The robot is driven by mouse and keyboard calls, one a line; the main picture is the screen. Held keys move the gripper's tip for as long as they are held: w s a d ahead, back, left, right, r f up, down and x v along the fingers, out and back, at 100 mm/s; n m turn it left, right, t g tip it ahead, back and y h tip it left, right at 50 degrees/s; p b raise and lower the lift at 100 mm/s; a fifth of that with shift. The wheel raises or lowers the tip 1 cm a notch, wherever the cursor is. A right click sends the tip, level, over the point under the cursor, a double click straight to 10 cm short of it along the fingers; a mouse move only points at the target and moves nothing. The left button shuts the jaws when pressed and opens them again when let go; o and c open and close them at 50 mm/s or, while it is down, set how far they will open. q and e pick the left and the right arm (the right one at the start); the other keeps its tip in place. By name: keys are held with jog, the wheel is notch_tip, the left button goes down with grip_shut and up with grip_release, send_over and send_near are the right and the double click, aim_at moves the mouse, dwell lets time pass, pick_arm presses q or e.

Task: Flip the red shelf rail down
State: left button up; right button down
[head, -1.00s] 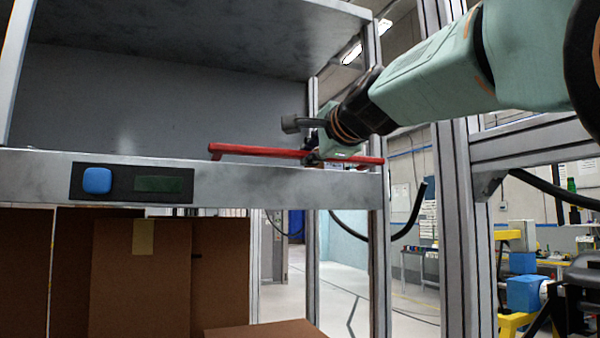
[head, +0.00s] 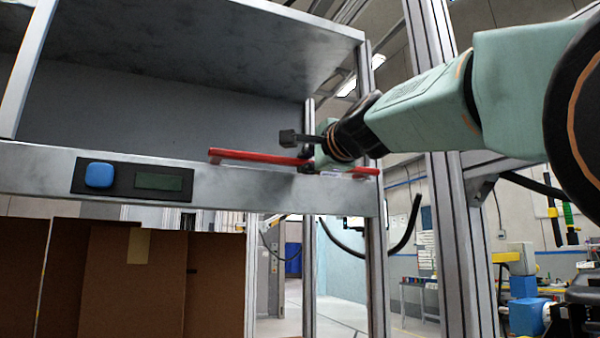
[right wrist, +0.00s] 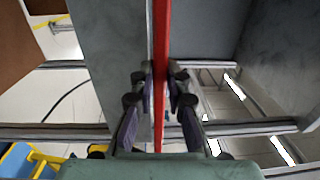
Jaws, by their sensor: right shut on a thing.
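The red shelf rail (head: 250,157) is a thin bar along the top front edge of the grey shelf beam (head: 235,190), near its right end. My right gripper (head: 310,165) reaches in from the right and is at the rail, right of its middle; its wrist hides part of the bar. In the right wrist view the rail (right wrist: 161,40) runs upright between the two fingers of my right gripper (right wrist: 158,82), which are shut on it. My left gripper does not show.
A panel with a blue button (head: 99,174) and a dark green display (head: 158,182) is on the beam's left part. Brown cardboard boxes (head: 130,280) stand below. A metal post (head: 450,220) rises at right. The shelf above the beam looks empty.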

jog(key=shift+f, duration=0.25)
jog(key=c, duration=1.4)
grip_release()
jog(key=shift+r, duration=0.15)
jog(key=shift+o, duration=0.4)
